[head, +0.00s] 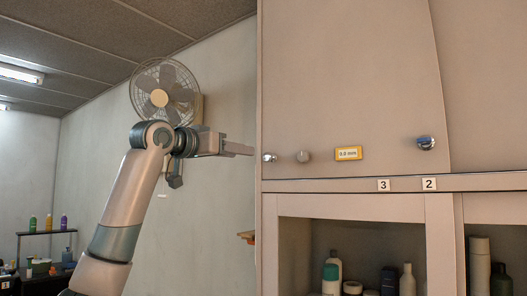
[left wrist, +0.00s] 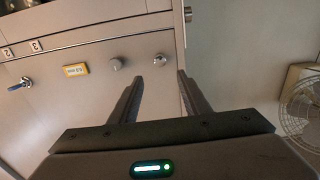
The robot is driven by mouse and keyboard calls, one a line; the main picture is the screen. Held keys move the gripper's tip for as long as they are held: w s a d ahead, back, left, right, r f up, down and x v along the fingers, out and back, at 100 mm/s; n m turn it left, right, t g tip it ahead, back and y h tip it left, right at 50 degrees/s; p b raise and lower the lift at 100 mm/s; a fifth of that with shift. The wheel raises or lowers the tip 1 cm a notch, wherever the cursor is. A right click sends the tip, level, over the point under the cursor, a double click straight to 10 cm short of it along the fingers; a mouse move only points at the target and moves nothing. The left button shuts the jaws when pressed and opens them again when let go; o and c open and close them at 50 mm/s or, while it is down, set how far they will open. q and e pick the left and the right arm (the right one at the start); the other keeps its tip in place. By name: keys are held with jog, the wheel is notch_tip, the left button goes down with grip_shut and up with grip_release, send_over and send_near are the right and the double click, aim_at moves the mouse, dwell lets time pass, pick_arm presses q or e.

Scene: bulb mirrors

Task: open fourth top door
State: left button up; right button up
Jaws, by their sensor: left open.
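The upper cabinet's beige door (head: 350,75) fills the right of the head view. I see labels 3 (head: 383,185) and 2 (head: 429,184) on the ledge below it, but no label 4. A small metal knob (head: 269,158) sits at the door's lower left corner; it also shows in the left wrist view (left wrist: 159,58). My left gripper (head: 250,150) is open at the cabinet's left edge, beside this knob. In the left wrist view its fingers (left wrist: 160,77) are apart, with the knob beyond the gap between them. Contact cannot be told. My right gripper is out of view.
Open shelves with bottles (head: 331,278) lie below. A wall fan (head: 165,92) is behind my left arm.

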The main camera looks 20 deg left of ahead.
aim_at(267, 157)
pick_arm(q)
jog(key=p+x, duration=0.6)
jog(key=x, duration=0.5)
jog(key=shift+r, duration=0.15)
jog(key=shift+w+d+p, duration=0.2)
jog(key=shift+w+p, duration=0.15)
jog(key=shift+w, duration=0.25)
grip_shut()
